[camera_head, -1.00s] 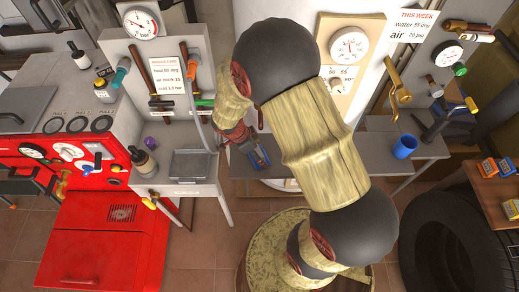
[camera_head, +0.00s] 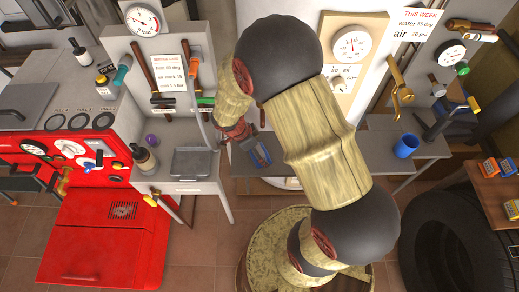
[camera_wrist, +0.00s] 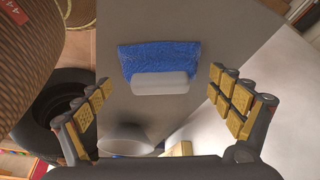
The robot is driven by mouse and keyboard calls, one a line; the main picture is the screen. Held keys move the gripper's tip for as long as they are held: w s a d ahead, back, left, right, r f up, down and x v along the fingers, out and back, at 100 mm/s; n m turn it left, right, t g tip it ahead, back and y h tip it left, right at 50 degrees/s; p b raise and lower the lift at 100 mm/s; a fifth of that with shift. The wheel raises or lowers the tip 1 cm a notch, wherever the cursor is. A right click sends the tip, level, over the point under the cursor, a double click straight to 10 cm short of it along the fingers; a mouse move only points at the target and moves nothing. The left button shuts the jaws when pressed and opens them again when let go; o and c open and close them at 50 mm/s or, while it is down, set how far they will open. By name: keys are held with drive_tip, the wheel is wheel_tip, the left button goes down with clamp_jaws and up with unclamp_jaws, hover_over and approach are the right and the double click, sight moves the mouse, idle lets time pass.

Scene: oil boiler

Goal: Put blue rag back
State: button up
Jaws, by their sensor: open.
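The blue rag (camera_wrist: 160,57) lies flat on the grey table (camera_wrist: 115,95) in the wrist view. A pale rounded block (camera_wrist: 160,83) overlaps the rag's near edge; I cannot tell whether it is fixed to it. My gripper (camera_wrist: 162,92) is open and empty, its gold-padded fingers apart on either side of the rag and block, above the table. In the head view the rag (camera_head: 260,154) shows on the grey table just right of and below my gripper (camera_head: 240,143), which is partly hidden by my arm.
A blue cup (camera_head: 405,146) stands farther right on the table. To the left, a small side table carries a grey tray (camera_head: 194,163) and a dark bottle (camera_head: 144,158). A tool panel (camera_head: 172,75) rises behind it. A large tire (camera_head: 450,245) lies at right.

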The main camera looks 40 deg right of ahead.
drive_tip(key=a+r+n+t+p, duration=0.1)
drive_tip(key=a+r+n, duration=0.15)
drive_tip(key=r, duration=0.75)
drive_tip(key=a+r+n+p, duration=0.2)
drive_tip(key=a+r, duration=0.1)
drive_tip(key=r, duration=0.6)
drive_tip(key=s+a+r+n+t+y, duration=0.2)
drive_tip(key=s+a+r+n, duration=0.1)
drive_tip(key=s+r+n, duration=0.3)
drive_tip(key=s+a+r+n+t+y, duration=0.2)
drive_tip(key=s+r+n, duration=0.4)
drive_tip(key=r+n, duration=0.4)
wheel_tip(320, 180, up, 2)
drive_tip(key=shift+s+a+r+t, duration=0.1)
drive_tip(key=shift+s+a+t, duration=0.05)
drive_tip(key=shift+a+t, duration=0.6)
drive_tip(key=shift+c, duration=0.9)
